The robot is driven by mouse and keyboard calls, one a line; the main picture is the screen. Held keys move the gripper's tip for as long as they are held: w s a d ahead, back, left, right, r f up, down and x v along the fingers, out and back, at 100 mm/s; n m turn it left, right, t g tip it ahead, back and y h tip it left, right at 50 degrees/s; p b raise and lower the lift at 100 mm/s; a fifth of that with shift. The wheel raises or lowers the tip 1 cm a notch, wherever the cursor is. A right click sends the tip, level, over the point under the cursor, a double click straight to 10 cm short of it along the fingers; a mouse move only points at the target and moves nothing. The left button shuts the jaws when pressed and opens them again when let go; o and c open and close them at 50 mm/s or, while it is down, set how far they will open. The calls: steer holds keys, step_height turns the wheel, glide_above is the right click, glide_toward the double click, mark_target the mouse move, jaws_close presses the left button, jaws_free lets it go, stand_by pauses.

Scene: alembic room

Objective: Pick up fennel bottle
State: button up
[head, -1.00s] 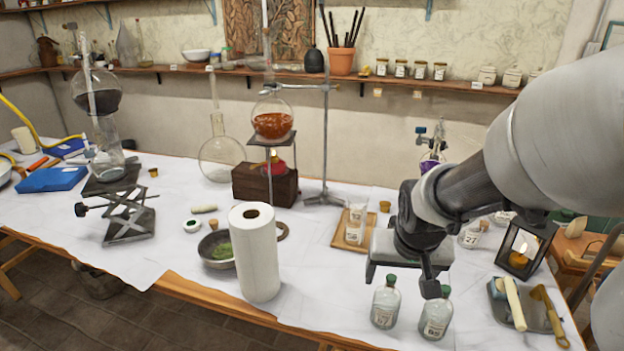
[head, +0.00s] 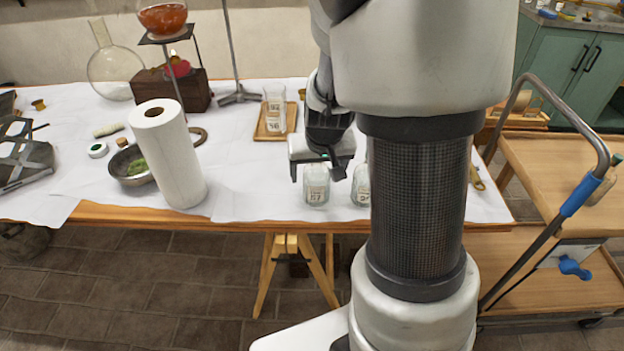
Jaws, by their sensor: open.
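Two clear glass bottles with pale labels stand upright near the front edge of the table. The left bottle (head: 317,191) has a number on its label, which looks like 67. The right bottle (head: 361,186) is partly hidden behind my arm. No name can be read, so I cannot tell which is the fennel bottle. My gripper (head: 317,174) is open above the left bottle, its two fingers pointing down on either side of the bottle's top. The bottle's cap is mostly hidden by the gripper. I cannot tell whether the fingers touch the glass.
A paper towel roll (head: 168,155) and a bowl of green herbs (head: 128,168) stand to the left. A wooden tray (head: 262,130) holding labelled glassware (head: 274,107) lies behind the gripper. A wooden cart (head: 560,165) stands at right. The white cloth between roll and bottles is clear.

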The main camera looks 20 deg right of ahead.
mark_target(317, 176)
steer(key=b+x, duration=0.1)
steer(key=x, duration=0.2)
steer(key=shift+w+d+f, duration=0.1)
steer(key=shift+w, duration=0.05)
steer(key=shift+c, duration=0.4)
steer(key=c, duration=1.4)
